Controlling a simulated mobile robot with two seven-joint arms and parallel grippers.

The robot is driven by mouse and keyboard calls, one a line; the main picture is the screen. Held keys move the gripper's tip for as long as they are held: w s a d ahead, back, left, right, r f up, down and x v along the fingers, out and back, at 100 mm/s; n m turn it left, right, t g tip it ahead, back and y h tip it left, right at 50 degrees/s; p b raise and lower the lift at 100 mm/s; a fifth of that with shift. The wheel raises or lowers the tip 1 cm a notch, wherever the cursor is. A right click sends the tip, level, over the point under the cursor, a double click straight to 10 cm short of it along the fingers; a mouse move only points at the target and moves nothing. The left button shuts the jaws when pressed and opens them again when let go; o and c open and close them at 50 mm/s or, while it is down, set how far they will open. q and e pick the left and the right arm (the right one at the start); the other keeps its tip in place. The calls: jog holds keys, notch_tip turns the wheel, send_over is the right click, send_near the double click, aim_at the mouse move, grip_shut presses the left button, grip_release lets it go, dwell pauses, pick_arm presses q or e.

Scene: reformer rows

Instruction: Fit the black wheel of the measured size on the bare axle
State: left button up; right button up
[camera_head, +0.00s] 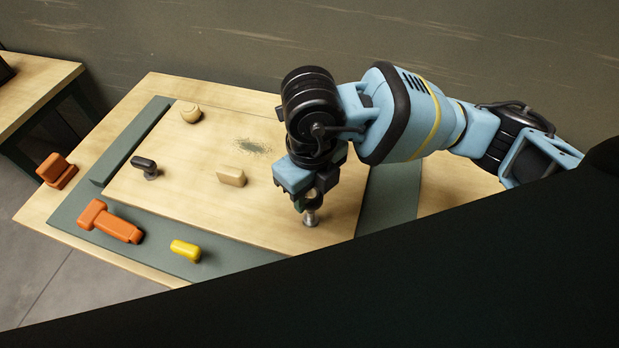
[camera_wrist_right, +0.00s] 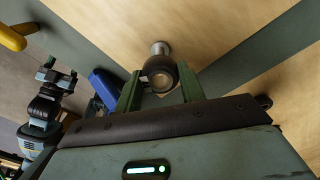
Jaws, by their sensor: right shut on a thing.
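My right gripper (camera_head: 308,200) is low over the right part of the pale board. In the right wrist view its two green fingers (camera_wrist_right: 160,90) are shut on a dark round piece (camera_wrist_right: 157,68) with a lighter end face. A short silver stem (camera_head: 311,217) shows just below the jaws and stands on the board. I cannot tell whether the piece is seated on the stem. A black piece on a grey post (camera_head: 146,166) stands left on the board. A small blue and black arm part (camera_wrist_right: 45,100), perhaps my left gripper, shows in the right wrist view; its jaws are unclear.
A tan block (camera_head: 231,176) and a round wooden piece (camera_head: 191,113) stand on the board. An orange tool (camera_head: 112,222) and a yellow piece (camera_head: 185,250) lie on the green mat along the front. An orange block (camera_head: 56,170) sits at the left table edge.

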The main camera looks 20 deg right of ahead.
pick_arm(q)
jog(key=shift+s+d+f, duration=0.15)
jog(key=shift+d+f, duration=0.05)
jog(key=shift+d, duration=0.1)
pick_arm(e)
jog(key=shift+f, duration=1)
pick_arm(q)
jog(key=shift+f, duration=0.1)
jog(key=shift+a+r, duration=0.2)
jog(key=shift+r, duration=0.05)
jog(key=shift+w+d, duration=0.2)
jog(key=shift+w+r, duration=0.25)
jog(key=shift+r, duration=0.1)
jog(key=shift+a, duration=0.2)
dwell(0.3)
jog(key=shift+w+r, duration=0.1)
jog(key=shift+r, duration=0.05)
jog(key=shift+w+r+p, duration=0.1)
jog(key=shift+r+p, duration=0.05)
jog(key=shift+p, duration=0.15)
